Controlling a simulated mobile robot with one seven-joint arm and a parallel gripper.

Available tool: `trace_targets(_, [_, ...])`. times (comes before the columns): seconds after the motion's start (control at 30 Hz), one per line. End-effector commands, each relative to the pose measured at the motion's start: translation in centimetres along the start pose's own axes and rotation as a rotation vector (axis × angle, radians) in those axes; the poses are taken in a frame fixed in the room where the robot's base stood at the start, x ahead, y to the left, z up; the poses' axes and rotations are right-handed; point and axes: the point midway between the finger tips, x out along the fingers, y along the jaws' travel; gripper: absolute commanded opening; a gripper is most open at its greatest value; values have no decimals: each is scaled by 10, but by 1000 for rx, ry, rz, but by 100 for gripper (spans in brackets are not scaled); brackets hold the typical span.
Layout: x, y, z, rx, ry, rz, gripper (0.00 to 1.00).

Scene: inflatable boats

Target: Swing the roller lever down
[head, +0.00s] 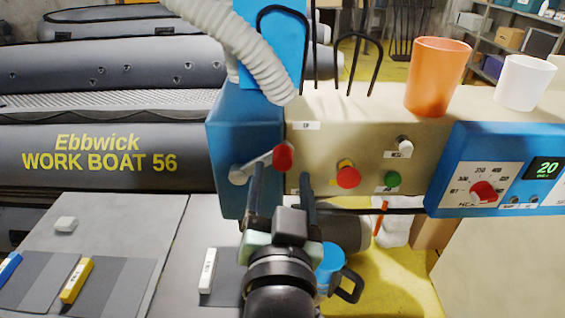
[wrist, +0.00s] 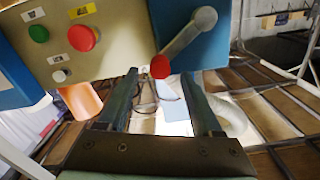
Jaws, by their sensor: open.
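The roller lever (head: 258,165) is a grey bar on the side of the blue and beige machine. It slants up to the right from its pivot to a red knob (head: 283,156), below a small label that seems to read "UP". In the wrist view the lever (wrist: 188,38) and red knob (wrist: 160,67) show at the top centre. My gripper (head: 281,178) is open and empty, its fingers pointing at the knob. In the wrist view the knob lies between the two fingertips (wrist: 160,75), at their ends. I cannot tell whether either finger touches it.
Red (head: 348,177) and green (head: 392,179) buttons sit right of the lever. An orange cup (head: 437,76) and white cup (head: 524,82) stand on top. A ribbed hose (head: 235,40) hangs above. A blue mug (head: 329,262) is beside my wrist. A grey boat (head: 110,150) lies left.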

Motion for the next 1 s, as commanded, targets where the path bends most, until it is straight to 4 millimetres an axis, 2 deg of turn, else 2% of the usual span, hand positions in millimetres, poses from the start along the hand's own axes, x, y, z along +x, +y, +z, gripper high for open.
trace_targets(0.1, [22,-1,-4,0,0,1,67])
trace_targets(0.3, [44,-1,-3,0,1,0,67])
trace_targets(0.47, [52,0,-2,0,1,0,67])
trace_targets(0.73, [52,0,-1,0,1,0,67])
trace_targets(0.77, [52,0,-1,0,1,0,63])
trace_targets(1.0, [52,0,-1,0,1,1,20])
